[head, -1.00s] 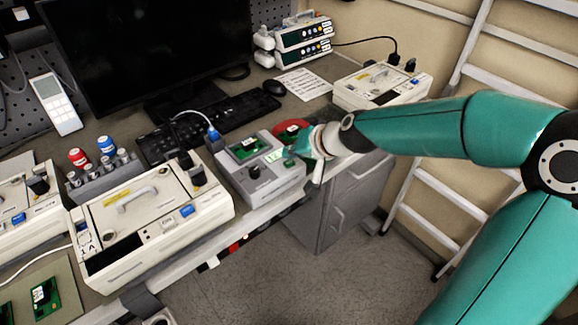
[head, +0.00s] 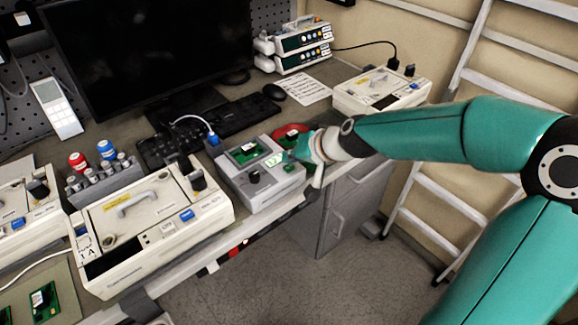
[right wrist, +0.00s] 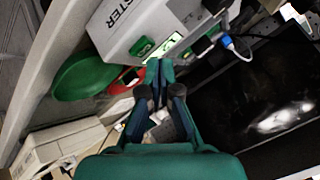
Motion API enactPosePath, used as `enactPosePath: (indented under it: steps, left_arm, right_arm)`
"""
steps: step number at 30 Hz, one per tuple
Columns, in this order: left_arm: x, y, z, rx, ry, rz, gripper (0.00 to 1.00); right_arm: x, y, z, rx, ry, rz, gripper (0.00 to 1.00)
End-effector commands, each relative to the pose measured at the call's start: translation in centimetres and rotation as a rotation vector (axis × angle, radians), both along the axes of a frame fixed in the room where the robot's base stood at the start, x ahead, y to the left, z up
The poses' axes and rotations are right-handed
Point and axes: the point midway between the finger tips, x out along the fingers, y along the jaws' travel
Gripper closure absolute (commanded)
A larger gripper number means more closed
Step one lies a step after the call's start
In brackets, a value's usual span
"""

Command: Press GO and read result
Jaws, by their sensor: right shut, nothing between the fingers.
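The grey tester box (head: 262,181) sits at the front edge of the bench, with a green circuit board (head: 244,152) in its top, a dark knob (head: 254,176) and a lit green display (head: 275,160). I cannot read the display reliably. My right gripper (head: 296,156) is shut and empty, at the tester's right top edge beside the display. In the right wrist view its closed fingertips (right wrist: 158,66) are close to the display (right wrist: 163,47) and a green button (right wrist: 143,47). I cannot tell whether they touch. My left gripper is not in view.
A red dish (head: 291,131) lies just behind my right gripper; a green dish (right wrist: 84,77) shows in the wrist view. A cream case (head: 150,225) stands left of the tester, another (head: 382,89) at the right. Keyboard (head: 240,113), mouse (head: 274,91) and monitor (head: 145,45) are behind.

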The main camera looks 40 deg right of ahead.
Motion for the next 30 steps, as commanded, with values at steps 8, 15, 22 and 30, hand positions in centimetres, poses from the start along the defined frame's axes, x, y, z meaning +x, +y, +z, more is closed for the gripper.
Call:
enactPosePath:
  steps: [8,15,22,30]
  left_arm:
    - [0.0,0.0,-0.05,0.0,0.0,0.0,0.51]
    - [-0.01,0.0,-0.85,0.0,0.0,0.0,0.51]
    - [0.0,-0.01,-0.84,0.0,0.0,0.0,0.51]
    - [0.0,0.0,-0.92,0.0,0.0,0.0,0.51]
  right_arm:
    - [0.02,0.03,-0.06,0.0,0.0,0.0,1.0]
    - [0.01,0.07,-0.74,0.0,-0.001,0.001,1.0]
    - [0.01,0.09,-0.69,0.0,-0.001,0.001,1.0]
    - [0.02,0.1,-0.79,0.0,0.0,0.002,1.0]
